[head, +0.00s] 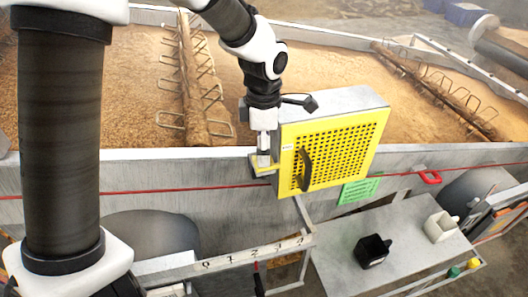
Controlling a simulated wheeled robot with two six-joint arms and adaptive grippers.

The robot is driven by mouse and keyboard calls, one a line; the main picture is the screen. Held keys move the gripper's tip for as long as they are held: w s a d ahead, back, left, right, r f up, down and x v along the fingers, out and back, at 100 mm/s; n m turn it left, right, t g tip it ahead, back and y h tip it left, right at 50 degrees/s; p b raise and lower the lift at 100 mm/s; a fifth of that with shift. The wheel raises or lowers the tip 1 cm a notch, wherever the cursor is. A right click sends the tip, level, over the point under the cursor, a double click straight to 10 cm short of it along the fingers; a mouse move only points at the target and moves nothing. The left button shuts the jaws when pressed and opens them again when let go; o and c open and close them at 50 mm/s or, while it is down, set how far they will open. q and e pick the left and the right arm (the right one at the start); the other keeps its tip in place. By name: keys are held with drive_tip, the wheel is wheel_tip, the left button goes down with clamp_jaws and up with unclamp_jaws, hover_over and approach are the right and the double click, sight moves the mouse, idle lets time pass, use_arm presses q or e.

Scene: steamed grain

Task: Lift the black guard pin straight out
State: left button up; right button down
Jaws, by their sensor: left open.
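A yellow perforated guard (340,150) with a black handle (303,170) stands on the front wall of the grain vat, against a grey box. A small yellow bracket (262,168) sticks out at the guard's left edge. My left gripper (264,158) points down right over this bracket, close to the guard's left side. It is open. I cannot make out the black guard pin; the gripper covers the spot at the bracket. Whether the fingers touch anything there cannot be told. My right gripper is not in view.
A grey table (335,270) at the lower right carries a black cup-like block (373,250) and a white one (440,226). A numbered rail (235,254) runs below the guard.

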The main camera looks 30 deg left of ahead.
use_arm(q)
drive_tip(key=shift+s+d+r, duration=0.15)
drive_tip(key=shift+s, duration=0.2)
drive_tip(key=shift+c, duration=0.3)
clamp_jaws()
drive_tip(key=shift+w+r, duration=0.15)
drive_tip(key=shift+r, duration=0.35)
wheel_tip(320, 180, up, 17)
drive_tip(key=b, duration=0.1)
drive_tip(key=shift+b, duration=0.4)
